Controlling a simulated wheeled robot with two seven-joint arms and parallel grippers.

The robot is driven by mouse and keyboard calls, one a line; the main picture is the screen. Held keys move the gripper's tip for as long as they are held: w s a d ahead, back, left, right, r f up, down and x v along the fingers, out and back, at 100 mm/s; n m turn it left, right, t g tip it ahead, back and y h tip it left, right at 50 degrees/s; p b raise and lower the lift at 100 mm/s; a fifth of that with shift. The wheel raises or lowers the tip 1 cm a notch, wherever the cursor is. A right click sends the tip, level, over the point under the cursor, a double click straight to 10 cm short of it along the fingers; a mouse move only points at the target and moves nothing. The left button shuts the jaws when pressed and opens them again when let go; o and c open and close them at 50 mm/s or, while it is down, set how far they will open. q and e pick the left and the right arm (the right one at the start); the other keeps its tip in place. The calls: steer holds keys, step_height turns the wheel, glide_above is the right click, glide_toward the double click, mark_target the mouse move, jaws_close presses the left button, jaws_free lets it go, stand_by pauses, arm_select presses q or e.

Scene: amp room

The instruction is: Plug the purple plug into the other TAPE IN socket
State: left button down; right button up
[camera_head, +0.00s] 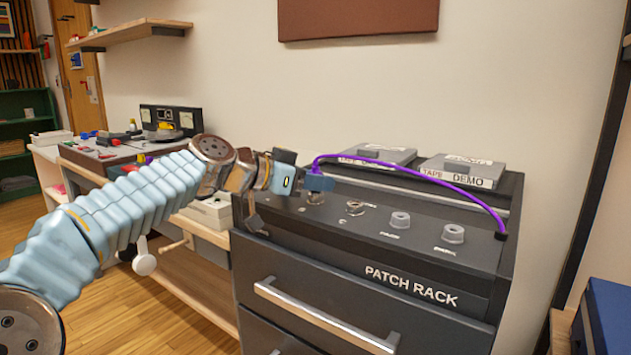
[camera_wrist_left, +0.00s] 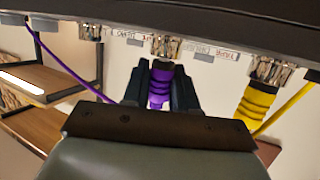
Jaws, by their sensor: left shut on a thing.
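My left gripper (camera_head: 317,182) is at the left end of the top of the patch rack (camera_head: 440,270), shut on the purple plug. In the left wrist view the purple plug (camera_wrist_left: 160,85) sits between the two fingers. Its end is at a metal socket (camera_wrist_left: 166,46); I cannot tell whether it is in it or just short of it. The purple cable (camera_head: 410,168) arcs from the gripper to the rack's right end. Another metal socket (camera_head: 355,207) stands bare to the right of the gripper. The socket labels are too small to read surely. My right gripper is not in view.
A yellow plug (camera_wrist_left: 257,101) is in a socket beside my fingers in the left wrist view. Grey round fittings (camera_head: 400,219) stand further right on the rack. Grey boxes (camera_head: 462,170), one marked TAPE DEMO, lie behind. A workbench (camera_head: 100,150) is at left.

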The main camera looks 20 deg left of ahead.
arm_select(q)
steer(key=shift+f, duration=0.15)
steer(key=c, duration=0.8)
jaws_free()
steer(key=b+v, duration=0.2)
steer(key=v, duration=1.2)
